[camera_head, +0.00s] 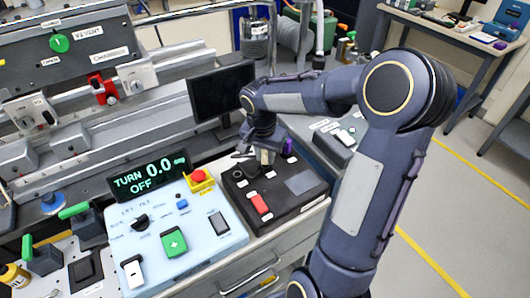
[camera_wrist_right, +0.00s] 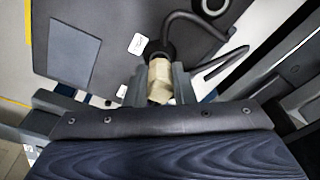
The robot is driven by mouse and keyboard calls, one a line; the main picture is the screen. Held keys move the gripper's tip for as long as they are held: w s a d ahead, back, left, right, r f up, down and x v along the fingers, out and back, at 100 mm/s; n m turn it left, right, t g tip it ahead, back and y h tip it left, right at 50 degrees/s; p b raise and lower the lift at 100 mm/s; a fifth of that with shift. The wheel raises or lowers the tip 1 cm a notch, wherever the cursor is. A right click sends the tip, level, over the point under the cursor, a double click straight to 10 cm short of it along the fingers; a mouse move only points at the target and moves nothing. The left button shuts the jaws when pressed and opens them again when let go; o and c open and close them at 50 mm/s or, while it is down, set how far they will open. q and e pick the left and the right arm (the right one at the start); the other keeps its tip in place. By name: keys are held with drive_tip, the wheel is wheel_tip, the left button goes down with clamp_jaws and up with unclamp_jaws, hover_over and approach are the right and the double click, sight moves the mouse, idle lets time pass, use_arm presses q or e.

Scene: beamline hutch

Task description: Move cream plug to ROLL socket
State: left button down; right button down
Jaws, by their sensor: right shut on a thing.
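The cream plug (camera_wrist_right: 159,80) sits between the fingers of my right gripper (camera_wrist_right: 159,90) in the right wrist view, with a dark round part and a black cable at its far end. My right gripper (camera_head: 265,157) is shut on the plug, low over the back part of the black box (camera_head: 285,212) in the head view. I cannot tell whether the plug is seated in a socket. The labels on the box are too small to read, so I cannot pick out the ROLL socket. My left gripper is not in view.
A dark monitor (camera_head: 221,91) stands behind. The black cable (camera_wrist_right: 192,17) loops beside the gripper. A red switch (camera_head: 259,203) is on the box.

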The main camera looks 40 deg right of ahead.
drive_tip(key=shift+f+b, duration=0.55)
drive_tip(key=shift+f, duration=0.1)
idle(0.7)
drive_tip(key=c, duration=1.1)
unclamp_jaws()
drive_tip(key=shift+c, duration=0.2)
drive_tip(key=shift+r, duration=0.1)
drive_tip(key=shift+s+a+r+p, duration=0.1)
drive_tip(key=shift+a+r, duration=0.05)
drive_tip(key=shift+r, duration=1.15)
drive_tip(key=shift+s+a+r+p, duration=0.1)
drive_tip(key=shift+r+p, duration=0.05)
drive_tip(key=shift+r, duration=1.1)
drive_tip(key=shift+s+a+r+p, duration=0.1)
drive_tip(key=shift+a+r, duration=0.05)
drive_tip(key=shift+r, duration=1.15)
